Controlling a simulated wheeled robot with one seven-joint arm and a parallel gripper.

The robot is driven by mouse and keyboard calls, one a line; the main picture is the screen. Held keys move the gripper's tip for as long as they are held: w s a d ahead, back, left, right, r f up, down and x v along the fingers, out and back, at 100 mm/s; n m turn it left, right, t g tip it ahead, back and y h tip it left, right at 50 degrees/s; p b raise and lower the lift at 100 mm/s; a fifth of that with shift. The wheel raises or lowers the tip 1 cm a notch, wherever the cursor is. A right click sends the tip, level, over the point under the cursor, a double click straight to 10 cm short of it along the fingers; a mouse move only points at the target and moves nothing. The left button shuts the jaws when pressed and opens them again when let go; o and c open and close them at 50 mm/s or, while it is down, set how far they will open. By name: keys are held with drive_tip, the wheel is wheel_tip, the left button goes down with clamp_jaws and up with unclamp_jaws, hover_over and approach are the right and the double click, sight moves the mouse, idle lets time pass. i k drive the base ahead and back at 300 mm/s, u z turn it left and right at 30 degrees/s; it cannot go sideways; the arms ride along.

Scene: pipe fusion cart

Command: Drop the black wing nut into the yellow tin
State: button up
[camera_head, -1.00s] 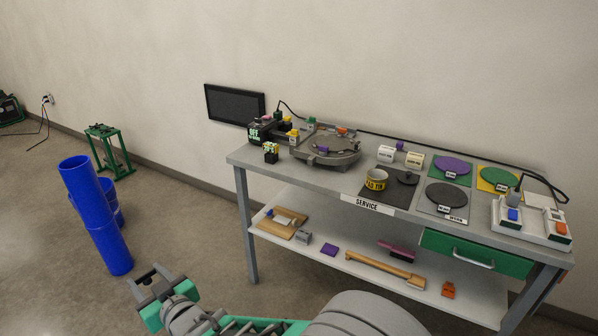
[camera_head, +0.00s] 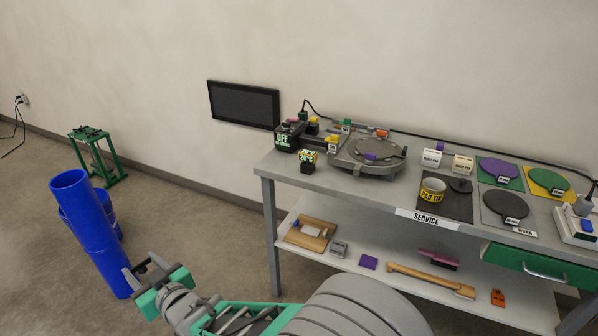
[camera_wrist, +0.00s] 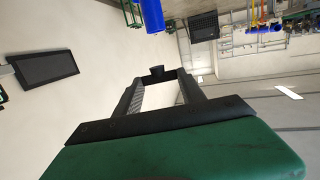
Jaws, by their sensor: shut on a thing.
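The yellow tin (camera_head: 432,190), open at the top, stands upright on a dark mat (camera_head: 455,210) at the front of the bench top. My gripper (camera_head: 142,268) is low at the left in the head view, out over the floor and well apart from the tin. In the wrist view my gripper (camera_wrist: 158,78) is shut on a small black piece, the black wing nut (camera_wrist: 157,71), held between the fingertips. Its wings are hard to make out, and it is too small to tell in the head view.
The bench (camera_head: 300,180) has a grey round fixture (camera_head: 367,153), a black OFF box (camera_head: 288,137) and coloured discs. Blue pipes (camera_head: 92,230) and a green stand (camera_head: 97,155) are on the floor at the left.

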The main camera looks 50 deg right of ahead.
sight(436, 196)
drive_tip(key=z, duration=0.65)
drive_tip(key=i, duration=0.85)
drive_tip(key=z, duration=1)
drive_tip(key=i, duration=0.6)
drive_tip(key=u, duration=0.05)
